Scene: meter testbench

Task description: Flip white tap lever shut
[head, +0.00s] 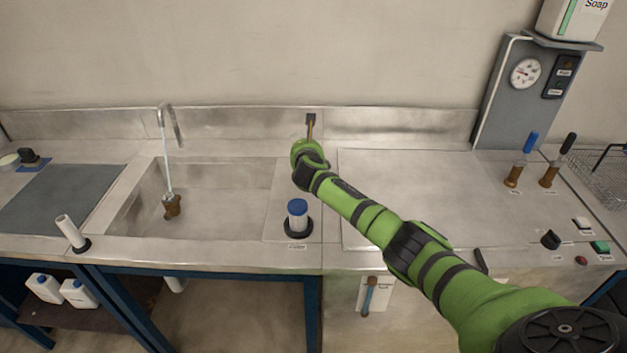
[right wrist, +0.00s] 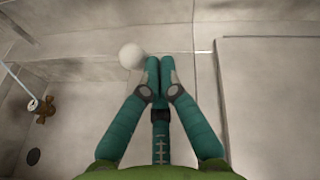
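A white rounded knob (right wrist: 131,56) shows in the right wrist view, just left of my right fingertips; I cannot tell if they touch. In the head view a brown rod (head: 310,126) hangs from a dark plate on the back wall, its lower part hidden behind my right wrist; whether it bears the white knob I cannot tell. My right gripper (right wrist: 159,64) has its teal fingers together, with nothing visible between them. In the head view my wrist hides it. The tap spout (head: 171,122) stands behind the sink, a pale stream running down to a brown fitting (head: 172,206). My left gripper is not in view.
A tilted white cylinder (head: 69,230) stands on the front left counter. A blue-topped white cylinder (head: 298,213) stands right of the sink (head: 240,195). Blue (head: 531,142) and black (head: 568,143) levers stand at the right. The raised panel (head: 430,180) is otherwise clear beneath my arm.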

